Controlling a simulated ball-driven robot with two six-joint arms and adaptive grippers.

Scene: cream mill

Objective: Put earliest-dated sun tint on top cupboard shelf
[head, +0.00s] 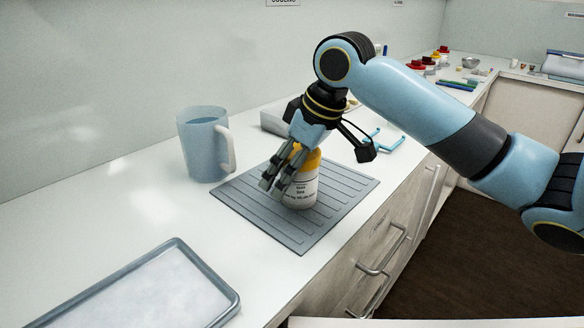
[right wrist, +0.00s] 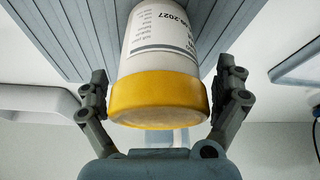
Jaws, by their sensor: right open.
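A white bottle with a yellow cap and a printed label (head: 301,190) stands upright on a grey ribbed mat (head: 338,200) in the head view. In the right wrist view the bottle (right wrist: 160,60) shows label text ending in 2027; the rest is too small or cut off. My right gripper (head: 278,185) reaches down over the bottle from above. In the right wrist view its open fingers (right wrist: 165,95) stand on either side of the yellow cap, with a gap visible at the sides. My left gripper is not in view, and no cupboard shelf is in view.
A blue-grey jug (head: 203,145) stands on the white counter left of the mat. A grey-rimmed tray (head: 150,295) lies at the front left. Red, yellow and other small items (head: 440,60) sit at the far end. Drawers with handles (head: 380,255) line the counter front.

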